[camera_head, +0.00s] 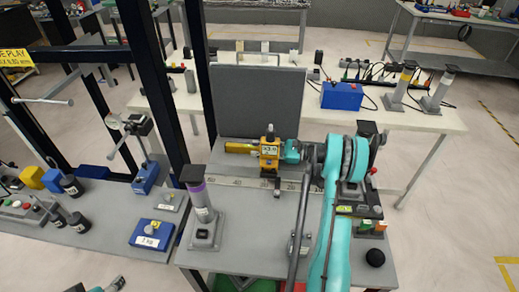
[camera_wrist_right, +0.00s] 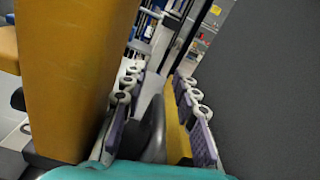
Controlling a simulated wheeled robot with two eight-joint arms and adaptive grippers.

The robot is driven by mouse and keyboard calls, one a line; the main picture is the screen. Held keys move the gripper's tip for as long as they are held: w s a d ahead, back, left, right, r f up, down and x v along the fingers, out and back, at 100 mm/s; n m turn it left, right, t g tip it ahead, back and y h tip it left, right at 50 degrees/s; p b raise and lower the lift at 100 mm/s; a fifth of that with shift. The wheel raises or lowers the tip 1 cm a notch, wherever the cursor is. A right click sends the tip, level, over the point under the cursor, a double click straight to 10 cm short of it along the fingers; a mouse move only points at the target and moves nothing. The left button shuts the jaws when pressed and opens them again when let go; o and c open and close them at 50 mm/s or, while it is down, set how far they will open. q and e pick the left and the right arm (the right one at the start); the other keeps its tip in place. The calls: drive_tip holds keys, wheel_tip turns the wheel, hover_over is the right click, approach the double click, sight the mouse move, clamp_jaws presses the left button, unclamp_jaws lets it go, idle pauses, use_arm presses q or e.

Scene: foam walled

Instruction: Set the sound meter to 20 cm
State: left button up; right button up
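My left gripper (camera_head: 105,287) barely shows at the bottom edge.
A grey foam panel (camera_head: 257,100) stands behind the meter. A post with a purple band (camera_head: 201,205) stands at the bench's left. Switches and a black knob (camera_head: 375,257) are at the right. A blue block (camera_head: 152,232) sits on the left bench.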

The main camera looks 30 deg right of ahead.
wheel_tip(320, 180, up, 10)
idle(0.5)
